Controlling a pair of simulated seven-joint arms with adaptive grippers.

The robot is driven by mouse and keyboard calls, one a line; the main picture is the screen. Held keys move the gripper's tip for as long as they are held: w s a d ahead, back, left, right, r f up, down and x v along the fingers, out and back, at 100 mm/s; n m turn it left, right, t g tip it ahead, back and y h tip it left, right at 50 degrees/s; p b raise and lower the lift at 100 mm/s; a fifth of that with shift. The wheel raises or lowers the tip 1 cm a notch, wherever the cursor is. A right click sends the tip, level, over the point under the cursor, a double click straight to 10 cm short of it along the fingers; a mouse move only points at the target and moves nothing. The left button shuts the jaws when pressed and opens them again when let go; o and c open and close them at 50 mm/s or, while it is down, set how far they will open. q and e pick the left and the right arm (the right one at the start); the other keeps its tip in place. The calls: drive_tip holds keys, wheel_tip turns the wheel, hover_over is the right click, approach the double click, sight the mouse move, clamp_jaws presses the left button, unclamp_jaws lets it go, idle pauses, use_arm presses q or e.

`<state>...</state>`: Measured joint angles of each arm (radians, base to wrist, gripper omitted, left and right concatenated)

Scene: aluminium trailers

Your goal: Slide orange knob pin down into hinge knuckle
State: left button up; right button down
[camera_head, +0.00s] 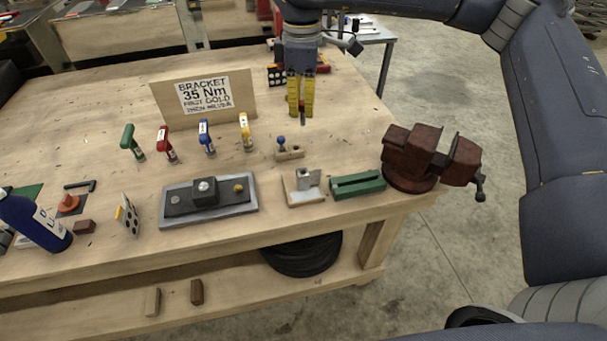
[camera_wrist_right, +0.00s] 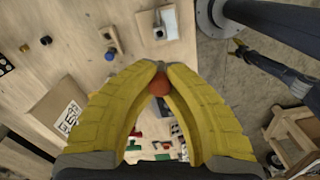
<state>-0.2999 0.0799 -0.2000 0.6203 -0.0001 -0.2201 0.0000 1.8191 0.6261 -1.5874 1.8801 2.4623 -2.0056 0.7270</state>
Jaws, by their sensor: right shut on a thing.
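My right gripper (camera_head: 301,108) has yellow fingers and hangs over the back right of the bench. In the right wrist view its fingertips (camera_wrist_right: 161,68) are shut on the orange knob of the pin (camera_wrist_right: 159,87); the pin's shank is hard to make out. The likely hinge is a grey metal plate on a wooden block (camera_head: 303,187), near the bench's front edge. It also shows ahead of the fingertips in the wrist view (camera_wrist_right: 166,24). The held knob is apart from the hinge. The knuckle is too small to tell clearly. My left gripper is not in view.
A small wooden block with a blue knob (camera_head: 289,152) stands between gripper and hinge. A green channel block (camera_head: 358,185) and a red vise (camera_head: 427,158) are right of the hinge; a grey fixture plate (camera_head: 208,218) is left. A sign board (camera_head: 204,98) stands behind.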

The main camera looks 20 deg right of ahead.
sight(303, 169)
wheel_tip(303, 169, down, 19)
drive_tip(key=shift+r, duration=0.1)
idle(0.8)
drive_tip(key=c, duration=1.5)
unclamp_jaws()
drive_tip(key=shift+c, duration=0.2)
wheel_tip(303, 169, up, 12)
